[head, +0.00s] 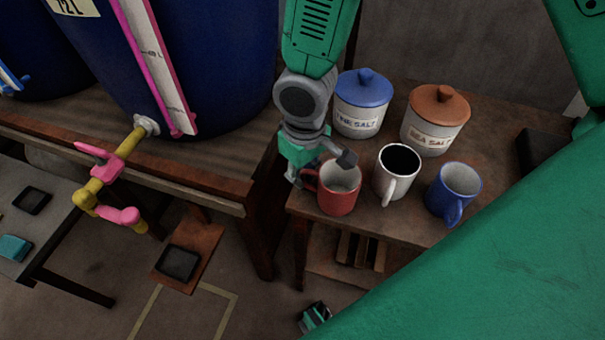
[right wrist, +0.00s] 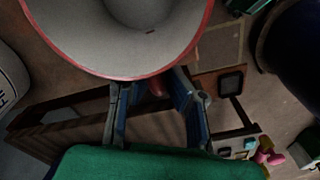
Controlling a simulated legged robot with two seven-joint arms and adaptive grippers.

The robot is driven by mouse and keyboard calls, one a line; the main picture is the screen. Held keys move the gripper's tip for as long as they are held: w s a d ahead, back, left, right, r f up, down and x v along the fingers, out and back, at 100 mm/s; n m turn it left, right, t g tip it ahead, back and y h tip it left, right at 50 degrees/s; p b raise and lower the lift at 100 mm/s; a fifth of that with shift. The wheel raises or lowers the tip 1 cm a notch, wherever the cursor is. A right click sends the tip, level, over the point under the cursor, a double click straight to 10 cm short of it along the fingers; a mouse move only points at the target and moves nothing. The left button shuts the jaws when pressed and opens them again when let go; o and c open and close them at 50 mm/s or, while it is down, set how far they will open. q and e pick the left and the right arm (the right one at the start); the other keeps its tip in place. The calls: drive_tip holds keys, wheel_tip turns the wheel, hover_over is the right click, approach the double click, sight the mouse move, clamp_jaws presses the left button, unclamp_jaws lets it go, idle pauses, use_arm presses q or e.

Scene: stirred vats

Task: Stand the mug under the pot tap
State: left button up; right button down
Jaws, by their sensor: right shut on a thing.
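A red mug (head: 338,188) with a pale inside is upright at the left front corner of the small wooden table. My right gripper (head: 312,172) is at its left side, shut on its handle. In the right wrist view the mug's red rim and pale inside (right wrist: 125,50) fill the top, with the handle between the fingers (right wrist: 155,105). I cannot tell whether its base touches the table. The large blue vat (head: 215,60) has a yellow tap (head: 105,180) with pink parts, left of the mug. My left gripper is not in view.
A white mug (head: 398,170) with dark contents and a blue mug (head: 453,190) stand right of the red one. Blue-lidded (head: 362,105) and brown-lidded (head: 435,120) jars stand behind. A low wooden stand with a black pad (head: 178,262) is below and right of the tap.

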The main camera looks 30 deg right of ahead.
drive_tip(key=c, duration=1.6)
unclamp_jaws()
drive_tip(key=shift+f, duration=0.1)
